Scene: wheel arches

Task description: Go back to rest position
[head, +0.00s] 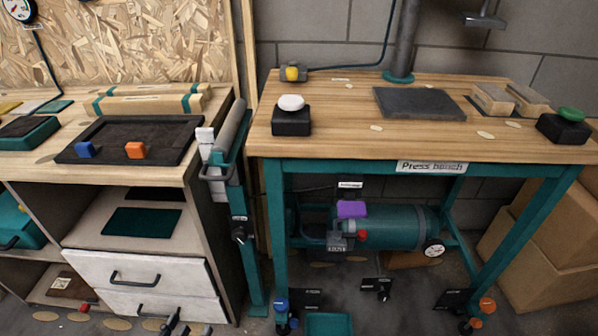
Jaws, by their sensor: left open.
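My left gripper (186,326) shows only as dark fingertips at the bottom edge, in front of the white drawers (145,285). Its jaws are open, and I see nothing between them. The rest of that arm is outside the picture. My right gripper does not show in the head view.
The press bench (330,150) stands at centre right, with a black block with a white button (291,118), a dark plate (420,104) and a black block with a green button (564,128) on top. A teal tank (390,228) sits beneath. A dark tray (110,130) holds blue and orange cubes. Cardboard boxes (550,250) stand right.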

